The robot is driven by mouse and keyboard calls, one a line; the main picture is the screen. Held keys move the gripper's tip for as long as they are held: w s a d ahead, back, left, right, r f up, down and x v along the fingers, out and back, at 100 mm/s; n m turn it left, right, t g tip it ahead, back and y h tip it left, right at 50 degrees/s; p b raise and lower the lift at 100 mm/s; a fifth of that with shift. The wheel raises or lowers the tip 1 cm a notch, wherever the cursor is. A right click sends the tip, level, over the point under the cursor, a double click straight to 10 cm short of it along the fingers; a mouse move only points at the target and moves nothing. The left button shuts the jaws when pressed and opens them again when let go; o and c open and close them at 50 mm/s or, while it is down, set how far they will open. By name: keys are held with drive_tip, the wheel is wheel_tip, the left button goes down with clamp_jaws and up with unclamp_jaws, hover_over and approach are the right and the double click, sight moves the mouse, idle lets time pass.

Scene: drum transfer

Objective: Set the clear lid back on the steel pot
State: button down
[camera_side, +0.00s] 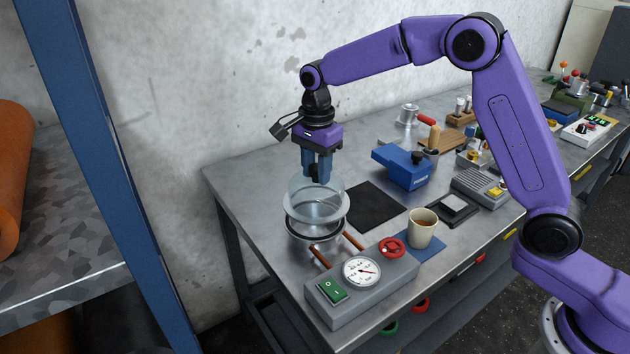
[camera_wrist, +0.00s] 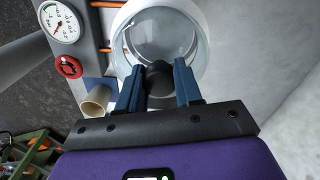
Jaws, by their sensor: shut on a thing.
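My gripper (camera_side: 317,178) points down over the steel pot and is shut on the dark knob (camera_wrist: 158,80) of the clear lid. The lid (camera_side: 300,187) is a see-through disc. The steel pot (camera_side: 308,231) stands at the left end of the bench behind the gauge box.
A grey box with a gauge (camera_side: 361,271), red valve wheel (camera_side: 392,247) and copper pipes (camera_side: 353,240) stands in front of the pot. A cup (camera_side: 422,228) on a blue mat is to the right. A black mat (camera_side: 375,205) lies bare beside the pot. A blue box (camera_side: 405,167) stands farther back.

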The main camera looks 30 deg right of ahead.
sight(315, 185)
drive_tip(key=shift+w+f, duration=0.25)
drive_tip(key=shift+f, duration=1.5)
drive_tip(key=shift+f, duration=0.6)
drive_tip(key=c, duration=0.8)
unclamp_jaws()
drive_tip(key=shift+o, duration=0.2)
drive_tip(key=shift+r, duration=0.1)
wheel_tip(315, 185, up, 13)
drive_tip(key=shift+r, duration=0.1)
